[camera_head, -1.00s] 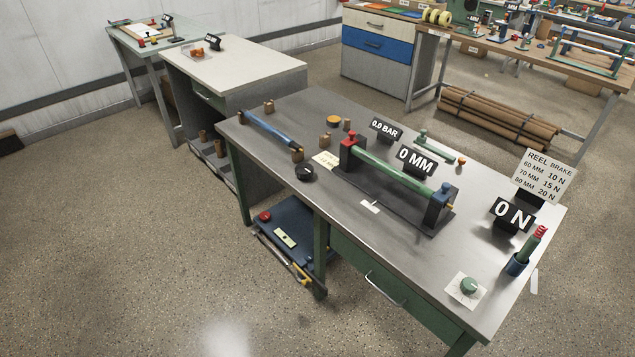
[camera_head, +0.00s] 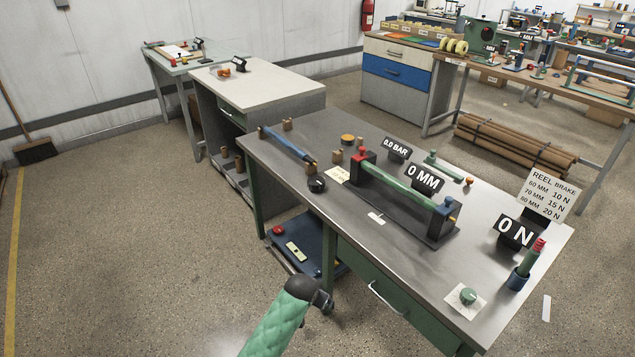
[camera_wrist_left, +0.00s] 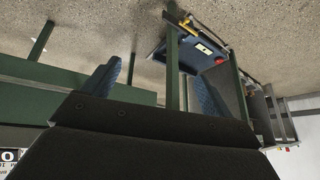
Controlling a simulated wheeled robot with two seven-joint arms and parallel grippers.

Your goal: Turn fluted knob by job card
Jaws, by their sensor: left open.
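A green fluted knob (camera_head: 468,296) sits on a white plate near the front right corner of the grey bench. A white card headed REEL BRAKE (camera_head: 548,194) stands at the bench's right edge and pairs 60, 70 and 80 MM with 10, 15 and 20 N. A display (camera_head: 516,231) beside it reads 0 N, and another (camera_head: 423,178) reads 0 MM. My left gripper (camera_head: 322,303) is in front of the bench, left of and apart from the knob. In the left wrist view its ribbed blue fingers (camera_wrist_left: 156,82) are apart and empty. My right gripper is not seen.
A green roller (camera_head: 398,186) between end blocks lies mid-bench. A dark knob (camera_head: 317,184) and a blue bar (camera_head: 287,144) are at the left. A green rod in a blue cup (camera_head: 520,276) stands right of the fluted knob. A drawer handle (camera_head: 386,298) juts from the front.

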